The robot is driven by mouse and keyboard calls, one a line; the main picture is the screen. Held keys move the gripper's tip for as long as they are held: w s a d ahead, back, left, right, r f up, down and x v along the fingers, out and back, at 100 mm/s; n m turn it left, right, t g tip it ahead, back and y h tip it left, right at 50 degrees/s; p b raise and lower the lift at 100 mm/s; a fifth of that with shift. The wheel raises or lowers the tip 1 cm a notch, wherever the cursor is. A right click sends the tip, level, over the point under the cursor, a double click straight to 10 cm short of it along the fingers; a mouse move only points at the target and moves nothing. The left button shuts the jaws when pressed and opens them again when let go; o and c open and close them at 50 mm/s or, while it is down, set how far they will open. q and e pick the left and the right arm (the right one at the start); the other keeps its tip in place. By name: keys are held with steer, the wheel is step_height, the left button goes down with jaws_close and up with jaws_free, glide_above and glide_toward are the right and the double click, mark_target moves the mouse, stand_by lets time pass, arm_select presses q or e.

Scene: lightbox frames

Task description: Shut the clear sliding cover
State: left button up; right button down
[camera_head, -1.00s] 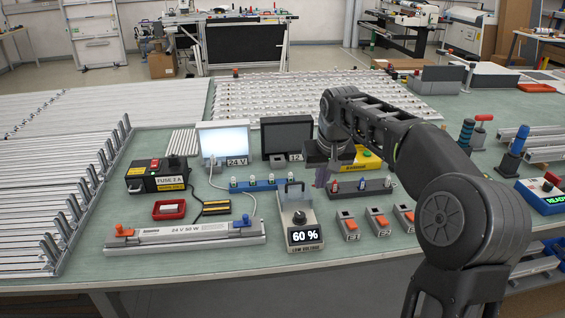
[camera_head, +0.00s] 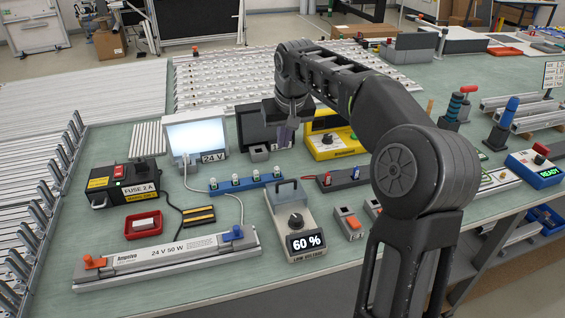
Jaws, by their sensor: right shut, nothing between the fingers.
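The grey dimmer box (camera_head: 284,207) stands near the front middle of the bench, with a round knob and a screen reading 60 %. An upright grey handle (camera_head: 286,184) rises at its back end, behind the knob. The clear cover itself is hard to make out; the knob looks uncovered. My right gripper (camera_head: 284,138) points down, shut and empty, behind and above the handle and apart from it. It hangs in front of the dark panel. My left gripper is out of view.
The lit 24 V panel (camera_head: 199,136), a blue terminal strip (camera_head: 246,184) and a dark strip with a red knob (camera_head: 343,180) stand around the box. A yellow device (camera_head: 330,145) is right of my gripper. A long LED bar (camera_head: 165,259) lies front left.

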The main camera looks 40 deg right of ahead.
steer(key=p, duration=0.2)
glide_above(284, 188)
steer(key=w+d, duration=0.1)
steer(key=w, duration=0.3)
step_height(284, 188, down, 10)
steer(key=s, duration=0.3)
steer(key=shift+s+a+r, duration=0.15)
steer(key=shift+s+a, duration=0.1)
steer(key=shift+a, duration=0.15)
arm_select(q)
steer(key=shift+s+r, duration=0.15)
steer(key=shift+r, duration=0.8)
arm_select(e)
steer(key=shift+s+f, duration=0.2)
steer(key=shift+a, duration=0.1)
